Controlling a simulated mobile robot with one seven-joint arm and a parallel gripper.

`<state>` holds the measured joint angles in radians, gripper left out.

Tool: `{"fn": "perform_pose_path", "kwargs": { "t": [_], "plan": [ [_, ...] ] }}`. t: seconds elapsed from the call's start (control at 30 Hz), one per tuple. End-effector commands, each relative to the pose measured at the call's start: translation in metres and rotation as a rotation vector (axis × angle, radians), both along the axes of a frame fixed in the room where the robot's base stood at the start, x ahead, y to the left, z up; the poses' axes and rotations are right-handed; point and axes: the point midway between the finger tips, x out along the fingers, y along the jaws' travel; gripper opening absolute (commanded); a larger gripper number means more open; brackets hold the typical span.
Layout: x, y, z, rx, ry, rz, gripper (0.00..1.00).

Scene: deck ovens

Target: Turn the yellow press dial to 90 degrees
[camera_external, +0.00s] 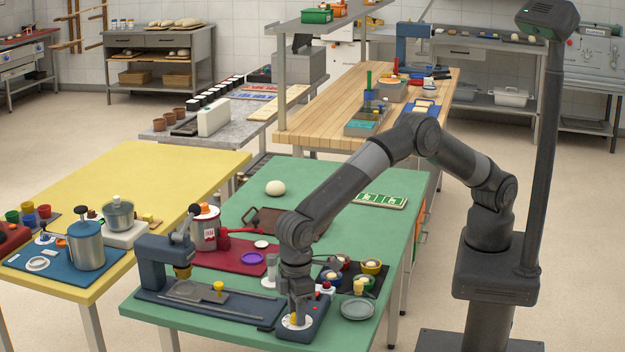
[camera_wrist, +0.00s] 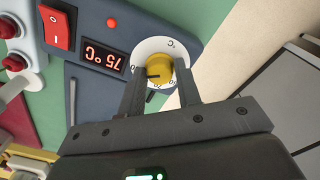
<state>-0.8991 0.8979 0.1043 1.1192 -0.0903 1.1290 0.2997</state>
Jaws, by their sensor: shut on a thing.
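The yellow press dial (camera_wrist: 160,70) sits on a white scale disc (camera_wrist: 146,47) on a dark blue control box (camera_wrist: 88,92). A dark pointer line shows on the dial, towards the picture's left. The box's red display (camera_wrist: 103,56) appears upside down and reads 75 °C. My gripper (camera_wrist: 161,76) is shut on the dial, one finger on each side of it. In the external view my gripper (camera_external: 296,312) points down at the control box (camera_external: 316,318) near the green table's front edge; the dial is mostly hidden there.
A red rocker switch (camera_wrist: 55,28) and red buttons lie beside the display. The blue press (camera_external: 153,262) stands left on the green table (camera_external: 180,322). A grey plate (camera_external: 357,308) and a black tray with small bowls (camera_external: 371,267) stand close to the right.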

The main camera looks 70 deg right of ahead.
Motion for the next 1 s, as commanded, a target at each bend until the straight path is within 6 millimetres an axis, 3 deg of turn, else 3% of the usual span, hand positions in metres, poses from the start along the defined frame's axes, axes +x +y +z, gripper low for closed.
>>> {"fn": "perform_pose_path", "kwargs": {
  "t": [0.27, 0.3, 0.57, 0.83, 1.0],
  "plan": [
    [0.000, 0.001, 0.001, 0.003, -0.002, 0.000, 0.08],
    [0.000, 0.001, 0.001, 0.003, -0.002, 0.000, 0.32],
    [0.000, 0.000, 0.000, 0.001, 0.000, 0.000, 0.52],
    [0.000, 0.000, 0.003, 0.001, -0.001, 0.000, 0.52],
    [0.000, 0.001, 0.025, 0.003, -0.002, 0.000, 0.52]
  ]
}}
